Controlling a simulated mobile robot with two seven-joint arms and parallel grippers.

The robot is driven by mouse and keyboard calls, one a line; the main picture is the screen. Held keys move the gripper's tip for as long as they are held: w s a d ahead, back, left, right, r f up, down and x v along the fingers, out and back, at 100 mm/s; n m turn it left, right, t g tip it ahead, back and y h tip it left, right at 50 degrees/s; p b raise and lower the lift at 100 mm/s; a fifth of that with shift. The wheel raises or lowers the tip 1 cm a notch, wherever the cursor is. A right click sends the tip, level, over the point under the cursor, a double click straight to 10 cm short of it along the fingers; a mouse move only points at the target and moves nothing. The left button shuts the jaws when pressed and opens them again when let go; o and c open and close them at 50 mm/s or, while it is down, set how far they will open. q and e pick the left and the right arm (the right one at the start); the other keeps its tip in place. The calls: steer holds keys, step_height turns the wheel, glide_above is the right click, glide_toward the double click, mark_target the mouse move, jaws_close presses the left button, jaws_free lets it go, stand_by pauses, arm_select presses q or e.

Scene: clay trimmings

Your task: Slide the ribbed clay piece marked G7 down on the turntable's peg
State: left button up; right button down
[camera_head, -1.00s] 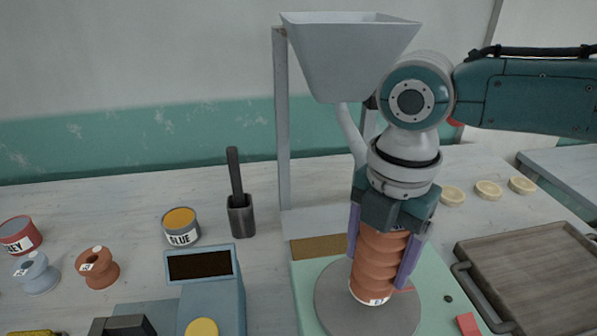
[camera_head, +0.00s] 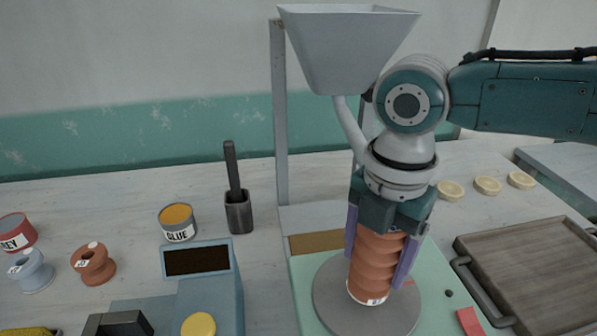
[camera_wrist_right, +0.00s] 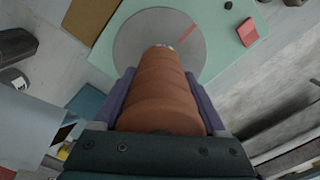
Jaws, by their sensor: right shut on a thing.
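My right gripper (camera_head: 386,245) is shut on a ribbed terracotta clay piece (camera_head: 376,266), one finger on each side. The piece is nearly upright, with a white band and a small dark-lettered label at its lower end; I cannot read the label surely. Its lower end is over the middle of the grey turntable disc (camera_head: 335,308). The peg is hidden, and I cannot tell whether the piece is around it or touches the disc. In the right wrist view the piece (camera_wrist_right: 158,95) runs between the fingers toward the disc (camera_wrist_right: 130,42). My left gripper is not in view.
A grey hopper (camera_head: 345,50) on posts stands behind my right arm. A wooden tray (camera_head: 535,275) is at right, beside a red block (camera_head: 468,321). A glue tin (camera_head: 178,224), brush holder (camera_head: 239,215), brown spool (camera_head: 93,264) and blue-grey device (camera_head: 225,285) are at left.

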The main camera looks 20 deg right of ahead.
steer(key=shift+f+b, duration=0.4)
steer(key=shift+f, duration=0.2)
jaws_free()
stand_by(0.3)
